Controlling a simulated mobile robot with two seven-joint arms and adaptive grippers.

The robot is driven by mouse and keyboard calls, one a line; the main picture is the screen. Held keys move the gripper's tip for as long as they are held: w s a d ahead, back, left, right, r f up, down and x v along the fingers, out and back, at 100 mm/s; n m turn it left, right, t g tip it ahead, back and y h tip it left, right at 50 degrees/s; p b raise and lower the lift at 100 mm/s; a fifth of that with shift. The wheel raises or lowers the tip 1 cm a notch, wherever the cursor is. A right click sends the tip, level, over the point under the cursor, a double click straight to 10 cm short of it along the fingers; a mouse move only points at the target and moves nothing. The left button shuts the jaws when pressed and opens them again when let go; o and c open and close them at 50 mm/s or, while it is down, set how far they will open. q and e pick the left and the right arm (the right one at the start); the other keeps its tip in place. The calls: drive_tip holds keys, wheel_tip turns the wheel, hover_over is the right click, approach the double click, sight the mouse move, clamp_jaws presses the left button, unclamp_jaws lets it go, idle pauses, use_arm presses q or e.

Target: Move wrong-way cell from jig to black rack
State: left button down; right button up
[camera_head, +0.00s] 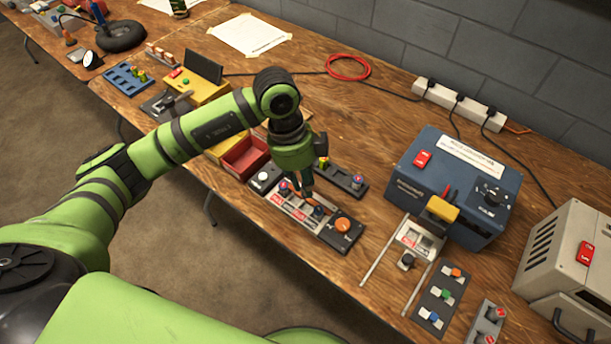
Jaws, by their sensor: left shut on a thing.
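The jig (294,208) is a light grey plate with red-and-white labels, lying near the table's front edge. A cell with a red and purple top (284,188) stands at its left, and a dark bluish cell (318,212) stands toward its right. The black rack (341,174) lies just behind the jig; it holds a yellow-topped cell (322,162) and a purple-and-red-topped cell (357,181). My left gripper (307,198) points down over the middle of the jig, shut on a small cell mostly hidden by its fingers. I cannot tell whether that cell is clear of the jig. My right gripper is out of view.
A dark panel with an orange button (343,226) adjoins the jig's right end. A red bin (246,157) is left of the rack. A blue charger box (452,185) stands to the right, with a railed slide (414,243) before it. Bare wood lies between the rack and the charger.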

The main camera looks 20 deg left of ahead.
use_arm(q)
drive_tip(key=shift+f, duration=0.45)
drive_tip(key=shift+f+b, duration=0.3)
drive_tip(key=shift+b, duration=0.1)
drive_tip(key=shift+w+f+b, duration=0.1)
drive_tip(key=shift+f+b, duration=0.55)
drive_tip(key=shift+f, duration=0.1)
drive_tip(key=shift+f+b, duration=0.45)
drive_tip(key=shift+f, duration=0.05)
drive_tip(key=shift+a+b+x, duration=0.2)
drive_tip(key=shift+b+x, duration=0.7)
drive_tip(key=shift+x, duration=0.05)
drive_tip(key=shift+f+b, duration=0.3)
drive_tip(key=shift+f, duration=0.3)
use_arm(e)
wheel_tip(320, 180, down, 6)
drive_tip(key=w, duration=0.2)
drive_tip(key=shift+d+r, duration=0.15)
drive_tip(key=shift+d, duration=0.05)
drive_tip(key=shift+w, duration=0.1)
use_arm(q)
drive_tip(key=shift+f, duration=0.25)
